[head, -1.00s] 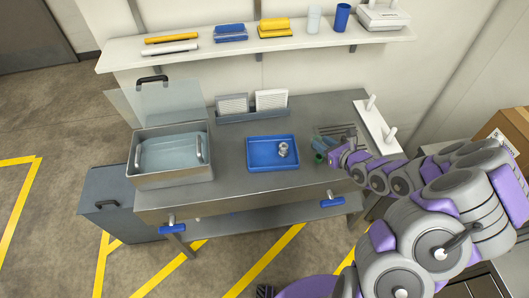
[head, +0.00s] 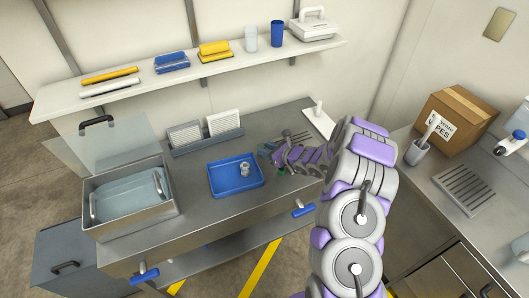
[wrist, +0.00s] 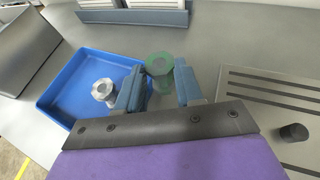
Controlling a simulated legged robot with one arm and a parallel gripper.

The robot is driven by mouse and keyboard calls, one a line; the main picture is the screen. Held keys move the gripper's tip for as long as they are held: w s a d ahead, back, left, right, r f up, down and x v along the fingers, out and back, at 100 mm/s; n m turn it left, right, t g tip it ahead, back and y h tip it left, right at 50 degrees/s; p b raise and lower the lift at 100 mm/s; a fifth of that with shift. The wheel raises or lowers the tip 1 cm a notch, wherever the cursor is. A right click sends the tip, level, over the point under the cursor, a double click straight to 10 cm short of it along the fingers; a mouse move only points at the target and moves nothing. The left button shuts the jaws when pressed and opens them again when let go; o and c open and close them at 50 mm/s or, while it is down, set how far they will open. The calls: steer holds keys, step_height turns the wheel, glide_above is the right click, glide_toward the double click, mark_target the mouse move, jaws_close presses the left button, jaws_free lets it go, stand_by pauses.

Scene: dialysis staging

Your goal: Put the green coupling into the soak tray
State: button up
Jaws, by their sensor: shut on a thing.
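The green coupling (wrist: 159,66) is a small spool-shaped piece held between the two blue-grey fingers of my gripper (wrist: 158,88) in the wrist view. In the head view my gripper (head: 274,157) is just right of a blue tray (head: 214,190), and only a bit of green shows under it. I cannot tell whether the coupling touches the bench. A grey metal coupling (wrist: 103,91) stands in the blue tray. At the bench's left end, an open steel basin (head: 135,224) holds a translucent bluish tray (head: 128,197) with upright handles. No label shows which one is the soak tray.
The basin's clear lid (head: 100,145) stands raised behind it. A file rack (head: 208,142) stands behind the blue tray. A slotted plate (wrist: 270,95) with a dark knob lies right of my gripper. Bare bench lies between basin and blue tray.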

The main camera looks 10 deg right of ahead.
steer(key=shift+w+a+f, duration=0.1)
steer(key=shift+w+a, duration=0.05)
steer(key=shift+w, duration=0.4)
steer(key=shift+w+a+f, duration=0.1)
steer(key=shift+w+a, duration=0.05)
steer(key=shift+w, duration=0.35)
steer(key=shift+w+d, duration=0.2)
steer(key=shift+w, duration=0.1)
steer(key=f, duration=0.1)
steer(key=f+b, duration=0.1)
steer(key=f, duration=0.1)
steer(key=shift+w+d+f, duration=0.1)
steer(key=shift+w+d, duration=0.05)
steer(key=shift+d, duration=0.15)
steer(key=shift+a+f, duration=0.2)
steer(key=shift+a, duration=0.3)
steer(key=o, duration=1)
steer(key=shift+d, duration=0.3)
steer(key=shift+r, duration=0.15)
